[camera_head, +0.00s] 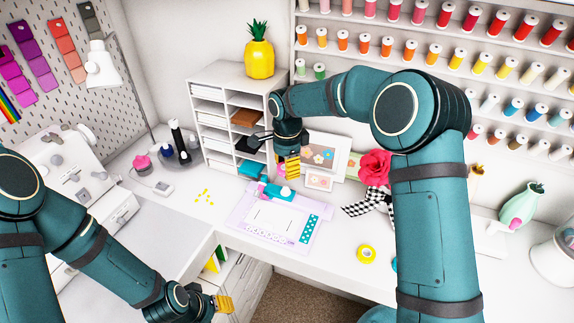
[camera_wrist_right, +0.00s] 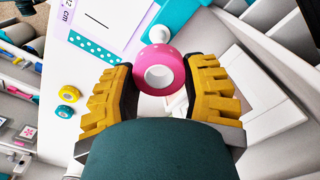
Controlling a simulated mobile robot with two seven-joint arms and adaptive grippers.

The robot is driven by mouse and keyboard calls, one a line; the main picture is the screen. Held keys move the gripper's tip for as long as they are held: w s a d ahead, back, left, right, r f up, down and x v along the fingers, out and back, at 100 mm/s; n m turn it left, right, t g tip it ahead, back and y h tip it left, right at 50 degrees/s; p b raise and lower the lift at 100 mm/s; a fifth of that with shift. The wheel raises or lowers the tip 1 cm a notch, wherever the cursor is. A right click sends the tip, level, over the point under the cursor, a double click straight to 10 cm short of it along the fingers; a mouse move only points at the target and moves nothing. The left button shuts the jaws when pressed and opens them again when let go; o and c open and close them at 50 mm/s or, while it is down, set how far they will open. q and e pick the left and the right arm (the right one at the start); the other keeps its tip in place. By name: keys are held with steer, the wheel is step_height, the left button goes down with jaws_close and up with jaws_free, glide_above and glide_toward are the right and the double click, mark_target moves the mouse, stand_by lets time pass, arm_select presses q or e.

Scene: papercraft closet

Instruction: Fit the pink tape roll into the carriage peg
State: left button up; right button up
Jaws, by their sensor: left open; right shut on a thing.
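My right gripper (camera_head: 287,168) is over the back of the desk, just above the paper trimmer. The right wrist view shows its yellow fingers (camera_wrist_right: 158,85) shut on the pink tape roll (camera_wrist_right: 159,72), with the roll's white-rimmed hole facing the camera. The teal carriage (camera_head: 275,190) with a white peg (camera_head: 285,191) sits at the trimmer's back edge. In the right wrist view the carriage (camera_wrist_right: 180,12) lies beyond the roll, which looks apart from the peg; the exact gap cannot be told. My left gripper (camera_head: 222,303) is open and empty, low near the desk's inner corner.
The lilac trimmer board (camera_head: 240,217) lies on the white desk. A white shelf unit (camera_head: 213,105) stands behind, left of the right gripper. Framed cards (camera_head: 322,158) and a pink flower (camera_head: 374,167) stand to the right. A yellow tape roll (camera_head: 366,254) lies front right.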

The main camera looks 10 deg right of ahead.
mark_target(287, 187)
steer(key=shift+f+b, duration=1.35)
steer(key=shift+f, duration=1)
steer(key=shift+f+b, duration=1.15)
steer(key=shift+f, duration=0.65)
steer(key=o, duration=0.8)
steer(key=shift+r, duration=0.1)
step_height(287, 187, up, 12)
